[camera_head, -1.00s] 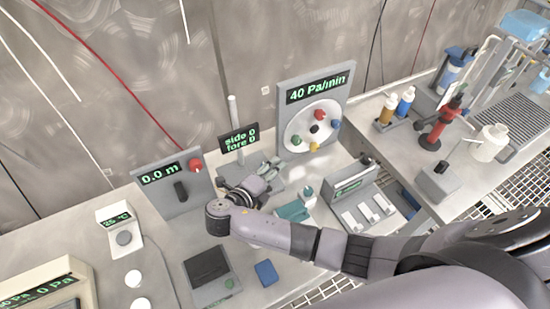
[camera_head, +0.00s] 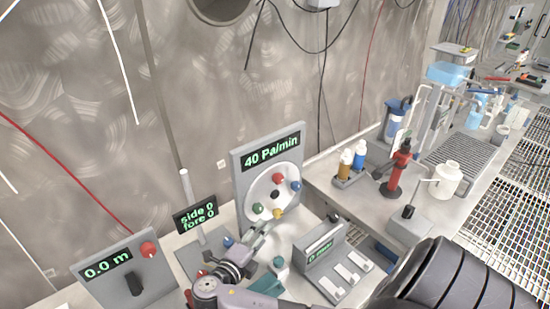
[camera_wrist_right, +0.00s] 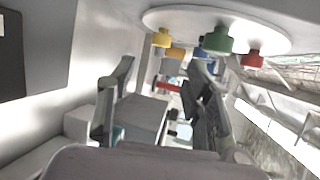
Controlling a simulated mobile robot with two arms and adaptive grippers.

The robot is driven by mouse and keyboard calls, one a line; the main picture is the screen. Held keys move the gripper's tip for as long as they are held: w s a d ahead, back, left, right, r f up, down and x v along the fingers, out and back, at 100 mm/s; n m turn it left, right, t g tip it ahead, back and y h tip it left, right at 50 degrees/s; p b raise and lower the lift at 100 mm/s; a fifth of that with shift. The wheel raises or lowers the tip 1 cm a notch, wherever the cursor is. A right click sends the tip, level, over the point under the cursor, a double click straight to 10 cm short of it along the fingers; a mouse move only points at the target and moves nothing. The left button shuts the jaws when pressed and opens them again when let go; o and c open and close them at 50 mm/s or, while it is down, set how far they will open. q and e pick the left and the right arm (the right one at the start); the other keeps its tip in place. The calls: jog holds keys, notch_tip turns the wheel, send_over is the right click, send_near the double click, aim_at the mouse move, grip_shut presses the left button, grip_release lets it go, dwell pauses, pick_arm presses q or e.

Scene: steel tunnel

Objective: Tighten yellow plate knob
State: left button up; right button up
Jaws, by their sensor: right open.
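The upright grey panel (camera_head: 243,165) reads 40 Pa/min and carries a round white plate (camera_head: 262,190) with coloured knobs. The yellow knob (camera_head: 277,213) is at the plate's lower edge, between the green knob (camera_head: 258,208) and the blue knob (camera_head: 296,186). The red knob (camera_head: 278,177) is at the top. My right gripper (camera_head: 262,233) is open just below and in front of the yellow knob, apart from it. In the right wrist view a yellow knob (camera_wrist_right: 162,39) hangs above my spread fingers (camera_wrist_right: 160,98), with nothing between them. My left gripper is out of view.
A side/fore display (camera_head: 196,215) with a white rod stands left of the panel. A 0.0 m panel (camera_head: 110,285) with a red knob is further left. A box with white switches (camera_head: 325,265) is close on the right. Bottles (camera_head: 347,163) stand on the right table.

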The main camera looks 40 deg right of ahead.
aim_at(277, 217)
jog(key=x, duration=0.9)
jog(key=shift+w+d, duration=0.1)
jog(key=shift+d, duration=0.2)
